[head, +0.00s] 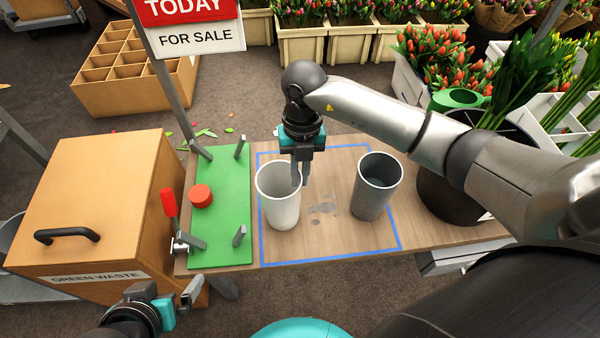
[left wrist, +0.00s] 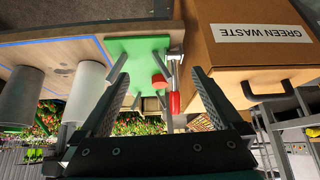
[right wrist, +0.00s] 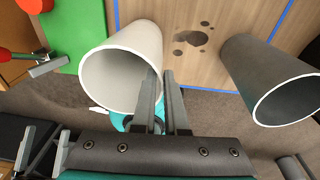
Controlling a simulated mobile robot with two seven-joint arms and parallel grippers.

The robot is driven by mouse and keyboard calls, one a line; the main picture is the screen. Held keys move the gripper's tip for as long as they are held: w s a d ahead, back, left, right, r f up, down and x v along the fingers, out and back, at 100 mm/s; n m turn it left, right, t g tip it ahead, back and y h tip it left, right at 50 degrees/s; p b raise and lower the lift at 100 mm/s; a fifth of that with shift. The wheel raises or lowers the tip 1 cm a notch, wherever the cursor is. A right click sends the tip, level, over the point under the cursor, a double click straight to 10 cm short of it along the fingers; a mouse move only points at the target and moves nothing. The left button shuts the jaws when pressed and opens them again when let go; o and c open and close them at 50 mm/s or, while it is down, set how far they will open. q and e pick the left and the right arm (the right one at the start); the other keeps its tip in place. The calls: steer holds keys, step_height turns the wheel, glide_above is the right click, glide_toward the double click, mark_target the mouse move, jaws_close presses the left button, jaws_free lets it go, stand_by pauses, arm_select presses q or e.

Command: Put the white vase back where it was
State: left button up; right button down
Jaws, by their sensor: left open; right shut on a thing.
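The white vase (head: 277,207) is upright in the left part of the blue-outlined area on the wooden table; whether its base touches the table is hard to tell. It also shows in the left wrist view (left wrist: 86,88) and the right wrist view (right wrist: 108,66). My right gripper (head: 300,174) points down at its rim, shut on the right side of its wall; its fingers show in the right wrist view (right wrist: 162,88). The grey vase (head: 373,195) stands to the right, apart. My left gripper (left wrist: 160,75) is open and empty, low at the left near the green-waste box.
Wet marks (head: 322,208) lie on the table between the vases. A black bucket (head: 445,195) with greenery stands right. The green-waste box (head: 90,205) is left.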

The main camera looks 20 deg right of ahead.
steer(key=c, duration=1.4)
jaws_free()
steer(key=shift+f, duration=0.1)
steer(key=o, duration=0.5)
steer(key=shift+c, duration=0.2)
arm_select(q)
steer(key=shift+d+f, duration=0.1)
arm_select(e)
steer(key=r+p, duration=0.1)
steer(key=r, duration=0.2)
steer(key=shift+w+d+r+p, duration=0.15)
steer(key=shift+w+r+p, duration=0.05)
steer(key=shift+r+p, duration=0.2)
arm_select(q)
step_height(320, 180, down, 8)
steer(key=s+a+g+y+p, duration=0.1)
steer(key=s+a+g+p, duration=0.1)
steer(key=g+p, duration=0.1)
steer(key=shift+s+a+r, duration=0.2)
steer(key=shift+s+r, duration=0.05)
steer(key=shift+s, duration=0.15)
arm_select(e)
step_height(320, 180, up, 8)
steer(key=shift+w+d+r, duration=0.25)
steer(key=shift+w+d, duration=0.1)
steer(key=shift+w, duration=0.1)
